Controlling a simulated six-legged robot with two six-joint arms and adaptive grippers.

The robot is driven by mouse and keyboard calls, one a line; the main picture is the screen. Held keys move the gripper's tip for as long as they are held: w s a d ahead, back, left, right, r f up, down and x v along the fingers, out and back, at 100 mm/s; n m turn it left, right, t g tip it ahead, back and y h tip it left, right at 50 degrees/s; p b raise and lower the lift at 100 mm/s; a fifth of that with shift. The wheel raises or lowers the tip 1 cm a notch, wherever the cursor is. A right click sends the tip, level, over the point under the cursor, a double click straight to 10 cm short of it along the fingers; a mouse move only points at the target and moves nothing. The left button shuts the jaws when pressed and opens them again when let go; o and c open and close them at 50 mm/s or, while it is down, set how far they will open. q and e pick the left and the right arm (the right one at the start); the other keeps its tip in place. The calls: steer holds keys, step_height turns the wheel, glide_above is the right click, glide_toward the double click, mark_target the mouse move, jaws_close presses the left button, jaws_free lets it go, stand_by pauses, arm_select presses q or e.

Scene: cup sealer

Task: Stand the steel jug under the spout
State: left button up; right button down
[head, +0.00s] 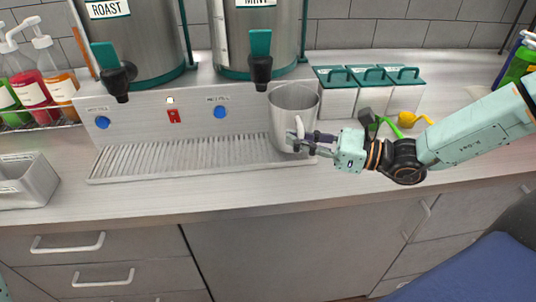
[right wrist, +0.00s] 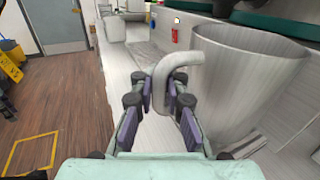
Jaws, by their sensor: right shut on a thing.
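The steel jug (head: 291,108) is upright at the right end of the drip tray (head: 180,157), to the right of the right urn's spout (head: 260,70). I cannot tell whether its base touches the tray. My right gripper (head: 300,143) is shut on the jug's handle from the front right. In the right wrist view the fingers (right wrist: 163,98) close around the light handle (right wrist: 182,65), and the jug body (right wrist: 240,80) stands to the right. Another spout (head: 118,78) is on the left urn. My left gripper is not in view.
Syrup pump bottles (head: 30,85) stand at the far left, with a grey bin (head: 22,180) in front. Lidded canisters (head: 370,90) and green and yellow scoops (head: 410,119) are right of the jug. Most of the drip tray is clear.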

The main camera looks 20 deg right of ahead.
steer(key=w+a+f+b, duration=0.2)
steer(key=w+a+f, duration=0.1)
steer(key=w+a, duration=0.1)
steer(key=shift+w+a+f+b, duration=0.25)
steer(key=shift+a+f+b, duration=0.15)
steer(key=shift+a, duration=0.35)
steer(key=c, duration=1.8)
jaws_free()
steer(key=shift+a, duration=0.1)
steer(key=shift+c, duration=0.2)
steer(key=o, duration=0.5)
steer(key=shift+d, duration=0.25)
steer(key=shift+a, duration=0.2)
